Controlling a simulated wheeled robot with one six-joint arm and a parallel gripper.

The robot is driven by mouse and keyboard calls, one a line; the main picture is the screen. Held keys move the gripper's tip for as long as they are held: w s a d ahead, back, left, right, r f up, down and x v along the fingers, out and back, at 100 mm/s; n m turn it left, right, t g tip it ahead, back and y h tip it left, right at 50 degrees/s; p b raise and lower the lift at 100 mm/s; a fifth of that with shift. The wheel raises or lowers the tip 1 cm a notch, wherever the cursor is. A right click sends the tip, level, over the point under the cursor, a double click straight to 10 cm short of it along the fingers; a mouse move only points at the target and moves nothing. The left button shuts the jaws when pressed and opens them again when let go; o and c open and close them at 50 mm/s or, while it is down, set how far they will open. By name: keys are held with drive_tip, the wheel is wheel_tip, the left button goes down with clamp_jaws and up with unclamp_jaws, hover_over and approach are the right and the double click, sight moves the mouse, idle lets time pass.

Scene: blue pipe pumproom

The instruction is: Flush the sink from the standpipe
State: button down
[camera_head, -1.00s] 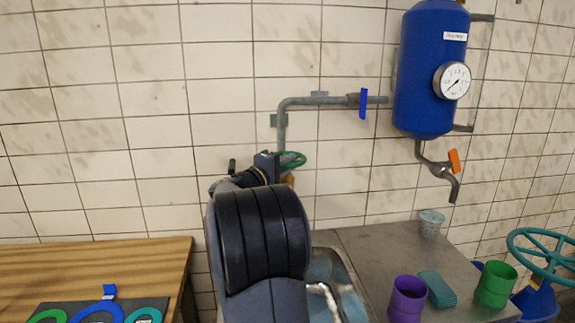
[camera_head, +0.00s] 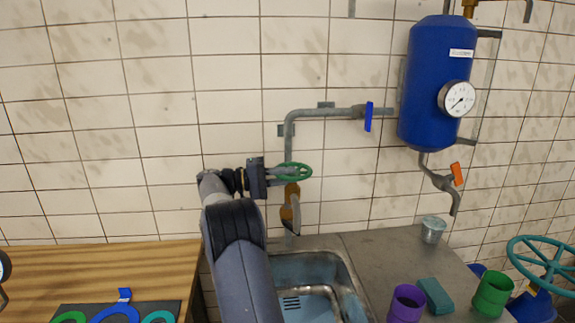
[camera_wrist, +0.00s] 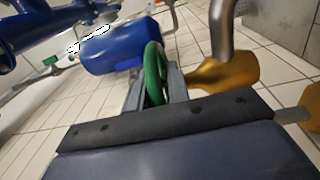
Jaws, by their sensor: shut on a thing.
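The grey standpipe (camera_head: 289,135) bends down from a wall pipe to a brass valve body (camera_head: 290,191) with a spout above the sink (camera_head: 318,267). A green handwheel (camera_head: 300,170) sits at the valve in the head view. My gripper (camera_head: 284,175) reaches it from the left and is shut on its rim. In the wrist view the green handwheel (camera_wrist: 153,75) passes between the fingers of my gripper (camera_wrist: 156,88). The brass body (camera_wrist: 225,72) is beside them. No water stream is visible at the spout.
A blue tank (camera_head: 432,85) with a gauge hangs at right, with a blue lever (camera_head: 368,117) and an orange-handled tap (camera_head: 457,174). Purple (camera_head: 405,303) and green (camera_head: 493,291) cups, a teal block (camera_head: 436,297) and a metal cup (camera_head: 433,230) stand on the counter.

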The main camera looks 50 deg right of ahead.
drive_tip(key=shift+w+r+m+g+y+p, duration=0.2)
drive_tip(key=shift+m+g+y+p, duration=0.25)
drive_tip(key=shift+p, duration=0.3)
drive_tip(key=shift+w+r+m+g+y+p, duration=0.1)
drive_tip(key=shift+r+m+g+y+p, duration=0.25)
drive_tip(key=shift+p, duration=0.35)
drive_tip(key=shift+f+g+y+p, duration=0.2)
drive_tip(key=shift+g+y+p, duration=0.1)
drive_tip(key=shift+p, duration=0.05)
drive_tip(key=c, duration=1.7)
unclamp_jaws()
drive_tip(key=shift+o, duration=1.2)
drive_tip(key=shift+f, duration=0.1)
